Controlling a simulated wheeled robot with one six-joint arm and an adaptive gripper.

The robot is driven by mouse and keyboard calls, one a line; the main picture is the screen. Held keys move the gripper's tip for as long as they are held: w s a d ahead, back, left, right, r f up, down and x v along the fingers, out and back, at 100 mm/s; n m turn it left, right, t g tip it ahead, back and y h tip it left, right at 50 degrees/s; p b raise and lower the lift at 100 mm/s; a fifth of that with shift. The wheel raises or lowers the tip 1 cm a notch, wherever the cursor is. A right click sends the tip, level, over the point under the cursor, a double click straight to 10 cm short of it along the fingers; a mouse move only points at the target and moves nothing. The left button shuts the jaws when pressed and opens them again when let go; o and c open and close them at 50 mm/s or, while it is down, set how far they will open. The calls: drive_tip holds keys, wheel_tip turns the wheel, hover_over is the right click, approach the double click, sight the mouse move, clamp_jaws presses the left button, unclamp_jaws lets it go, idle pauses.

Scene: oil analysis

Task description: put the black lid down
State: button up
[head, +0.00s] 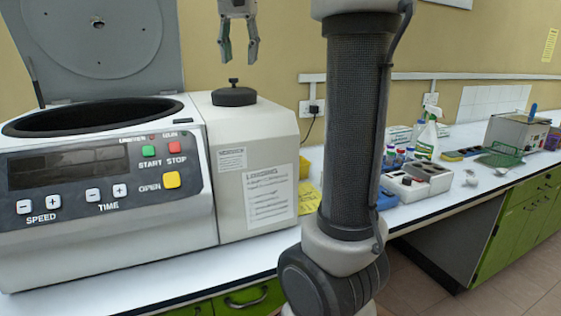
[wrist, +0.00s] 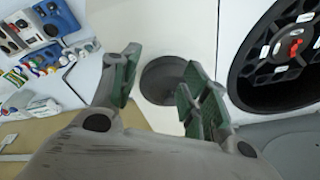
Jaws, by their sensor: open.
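The black lid (head: 234,96), a round disc with a small knob on top, rests on the flat white top of the centrifuge's right section. My gripper (head: 239,52) hangs above the lid in the head view, open and empty, with a clear gap between its fingertips and the knob. In the wrist view the lid (wrist: 165,80) shows between and beyond the two green-padded fingers of my gripper (wrist: 160,92). The right finger hides part of the lid's edge there.
The centrifuge (head: 110,190) stands on the white bench with its hinged cover (head: 100,45) raised. Its open bowl (wrist: 285,50) holds a rotor with white and red tubes. Tube racks, a spray bottle (head: 428,135) and a metal bath (head: 515,135) stand farther right along the bench.

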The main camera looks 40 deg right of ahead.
drive_tip(key=s+a+f+n+t+y, duration=0.1)
drive_tip(key=s+f+n, duration=0.8)
drive_tip(key=s+f, duration=1.1)
wheel_tip(320, 180, down, 3)
drive_tip(key=shift+a+f+t, duration=0.2)
drive_tip(key=shift+a+t, duration=0.5)
drive_tip(key=shift+a, duration=0.4)
